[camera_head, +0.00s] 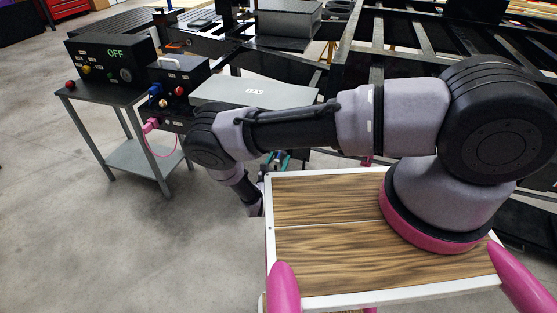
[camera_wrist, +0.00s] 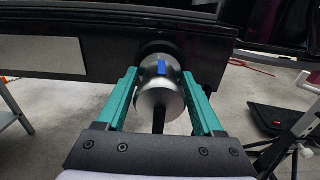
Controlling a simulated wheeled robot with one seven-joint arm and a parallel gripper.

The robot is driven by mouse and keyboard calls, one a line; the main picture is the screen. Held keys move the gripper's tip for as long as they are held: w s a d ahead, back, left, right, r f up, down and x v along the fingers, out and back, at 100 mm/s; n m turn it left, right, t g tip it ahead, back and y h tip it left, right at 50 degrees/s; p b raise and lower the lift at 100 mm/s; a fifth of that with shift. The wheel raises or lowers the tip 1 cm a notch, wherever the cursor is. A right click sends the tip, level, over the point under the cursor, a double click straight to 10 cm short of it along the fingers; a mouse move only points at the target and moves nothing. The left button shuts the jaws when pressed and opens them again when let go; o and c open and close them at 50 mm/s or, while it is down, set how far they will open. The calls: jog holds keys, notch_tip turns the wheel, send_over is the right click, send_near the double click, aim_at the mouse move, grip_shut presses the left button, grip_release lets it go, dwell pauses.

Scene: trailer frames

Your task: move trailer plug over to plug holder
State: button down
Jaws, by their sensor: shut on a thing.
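The trailer plug (camera_wrist: 157,96) is a silver cylinder with a blue mark on top. It sits between the two teal fingers of my gripper (camera_wrist: 160,76), which is shut on it. A black tail runs from the plug back toward my wrist. The plug's far end meets a round black part (camera_wrist: 155,48) on a dark beam; I cannot tell whether it is fully seated there. I cannot make out the plug holder for certain in either view.
A grey side table (camera_head: 110,94) at left carries a black box reading OFF (camera_head: 108,60). Beside it a black box (camera_head: 178,80) has coloured knobs, with a pink connector (camera_head: 151,125) and cable below. The black trailer frame (camera_head: 400,45) fills the back right. Open floor lies at left.

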jog(key=shift+w+d, duration=0.2)
jog(key=shift+w, duration=0.4)
dwell(0.6)
grip_release()
jog(key=shift+s, duration=0.1)
